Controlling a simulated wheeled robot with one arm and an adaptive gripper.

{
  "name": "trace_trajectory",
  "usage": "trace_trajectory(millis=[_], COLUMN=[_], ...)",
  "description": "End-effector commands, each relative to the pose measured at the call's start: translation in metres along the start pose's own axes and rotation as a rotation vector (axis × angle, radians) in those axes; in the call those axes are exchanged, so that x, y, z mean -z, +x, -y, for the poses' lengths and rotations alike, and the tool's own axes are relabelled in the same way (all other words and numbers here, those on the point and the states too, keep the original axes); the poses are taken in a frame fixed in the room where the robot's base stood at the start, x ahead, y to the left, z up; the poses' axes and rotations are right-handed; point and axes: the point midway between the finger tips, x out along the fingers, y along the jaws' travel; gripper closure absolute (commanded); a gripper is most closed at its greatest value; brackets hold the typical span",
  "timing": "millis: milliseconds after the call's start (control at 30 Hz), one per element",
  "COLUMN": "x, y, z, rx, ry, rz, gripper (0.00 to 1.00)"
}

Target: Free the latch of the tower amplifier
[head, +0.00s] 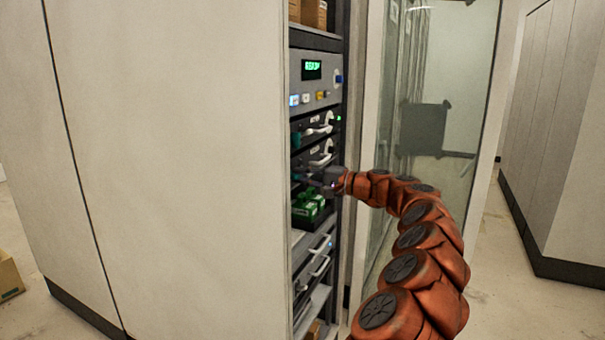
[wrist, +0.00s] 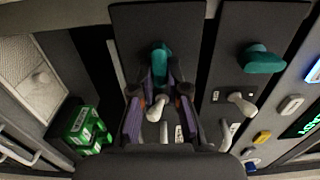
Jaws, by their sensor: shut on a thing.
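Two dark amplifier units sit one above the other in the open rack; their small labels are unreadable, so I cannot tell which is the tower amplifier. The upper amplifier (head: 308,129) has a white handle and a teal latch (wrist: 262,60). The lower amplifier (head: 308,158) also has a white handle (wrist: 157,108) and a teal latch (wrist: 160,56). My gripper (head: 318,182) is at the lower unit. In the wrist view my gripper (wrist: 160,78) is shut on the lower teal latch, with the fingertips on either side of it and partly hiding it.
A grey unit (head: 314,75) with a lit green display and coloured buttons sits above. Green boxes (head: 308,208) stand below my gripper, over handled units (head: 318,263). A glass door (head: 440,150) stands open at the right, close to my arm. A pale cabinet side (head: 170,150) fills the left.

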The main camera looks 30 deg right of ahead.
Motion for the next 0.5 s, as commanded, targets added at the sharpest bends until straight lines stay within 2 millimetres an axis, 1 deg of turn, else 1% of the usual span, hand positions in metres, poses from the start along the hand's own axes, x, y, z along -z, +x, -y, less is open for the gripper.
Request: trace_trajectory(millis=[400,433,500], x=[0.0003,0.0004,0.0004], y=[-0.0002,-0.0002,-0.0002], z=[-0.0007,-0.0007,-0.0007], rx=[0.0,0.0,0.0], ry=[0.008,0.007,0.007], rz=[-0.001,-0.001,-0.001], gripper=[1.0,0.84,0.76])
